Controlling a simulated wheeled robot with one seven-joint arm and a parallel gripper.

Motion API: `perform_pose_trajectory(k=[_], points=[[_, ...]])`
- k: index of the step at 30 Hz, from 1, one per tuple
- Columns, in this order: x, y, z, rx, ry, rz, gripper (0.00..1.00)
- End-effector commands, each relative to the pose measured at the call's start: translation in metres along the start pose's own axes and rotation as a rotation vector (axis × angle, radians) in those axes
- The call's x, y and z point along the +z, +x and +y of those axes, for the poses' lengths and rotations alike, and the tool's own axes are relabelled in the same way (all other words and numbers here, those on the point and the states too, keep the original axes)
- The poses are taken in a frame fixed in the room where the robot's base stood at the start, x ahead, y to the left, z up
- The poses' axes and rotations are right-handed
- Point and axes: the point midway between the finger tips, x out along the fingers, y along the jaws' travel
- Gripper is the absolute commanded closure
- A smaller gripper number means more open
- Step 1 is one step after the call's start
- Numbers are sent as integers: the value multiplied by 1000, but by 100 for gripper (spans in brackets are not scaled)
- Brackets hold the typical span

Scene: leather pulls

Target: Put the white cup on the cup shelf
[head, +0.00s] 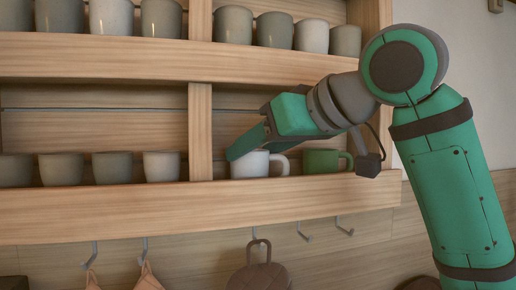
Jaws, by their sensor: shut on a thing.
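The white cup (249,166) stands upright on the lower shelf (120,213), just right of the wooden divider, with its handle to the right. It appears to rest behind the shelf's front rail, which may hide its base. My gripper (247,146) reaches in from the right, tilted down, and is shut on the white cup near its rim. A green finger covers the cup's upper left side. The far finger is hidden.
A green mug (321,161) stands close to the right of the white cup. Several grey cups (113,168) stand left of the divider (200,130). More cups (233,25) line the upper shelf. Hooks (255,238) hang below, one holding a brown round thing (262,275).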

Motion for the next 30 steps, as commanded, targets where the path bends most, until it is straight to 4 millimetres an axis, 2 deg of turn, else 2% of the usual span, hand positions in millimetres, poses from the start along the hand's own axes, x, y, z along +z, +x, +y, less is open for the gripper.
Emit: perform_pose_trajectory(k=[2, 3, 4, 5, 17, 20, 30], points=[[2, 1, 0, -1, 0, 1, 72], [2, 1, 0, 0, 1, 0, 35], [2, 1, 0, 0, 1, 0, 28], [2, 1, 0, 0, 1, 0, 26], [-1, -5, 0, 1, 0, 1, 26], [-1, -18, 0, 2, 0, 2, 26], [-2, -84, 0, 0, -1, 1, 26]])
